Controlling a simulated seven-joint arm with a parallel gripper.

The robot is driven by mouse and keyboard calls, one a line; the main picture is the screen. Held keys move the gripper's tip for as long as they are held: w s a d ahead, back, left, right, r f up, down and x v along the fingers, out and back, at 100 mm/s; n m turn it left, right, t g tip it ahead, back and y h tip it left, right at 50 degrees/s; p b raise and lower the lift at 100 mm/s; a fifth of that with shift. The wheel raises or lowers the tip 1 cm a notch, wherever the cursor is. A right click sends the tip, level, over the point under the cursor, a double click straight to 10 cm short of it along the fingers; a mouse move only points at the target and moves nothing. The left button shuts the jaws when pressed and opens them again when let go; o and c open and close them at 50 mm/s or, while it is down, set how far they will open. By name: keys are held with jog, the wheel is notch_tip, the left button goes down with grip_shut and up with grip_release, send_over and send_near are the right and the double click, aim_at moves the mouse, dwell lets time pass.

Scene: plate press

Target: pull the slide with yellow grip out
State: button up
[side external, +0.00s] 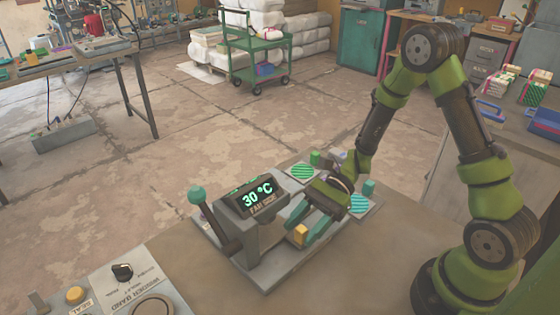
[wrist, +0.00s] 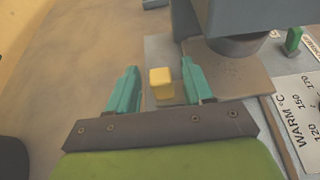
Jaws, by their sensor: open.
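The yellow grip (side external: 301,231) is a small block at the front of the press (side external: 262,222). In the wrist view the yellow grip (wrist: 161,84) stands between the two teal fingers. My gripper (side external: 307,224) is open, with one finger on each side of the grip. In the wrist view my gripper (wrist: 160,76) shows a gap on both sides of the grip, wider on the left. A flat brownish plate (wrist: 240,78) lies under the round press head (wrist: 237,46). How the grip joins the slide is not clear.
The press has a display reading 30 °C and a lever with a teal knob (side external: 197,195) on its left. A printed dial card (wrist: 297,112) lies to the right in the wrist view. Round striped green pads (side external: 303,172) sit behind. A control panel (side external: 115,285) stands front left.

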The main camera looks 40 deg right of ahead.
jog(key=shift+x, duration=1.4)
jog(key=shift+c, duration=0.3)
grip_shut()
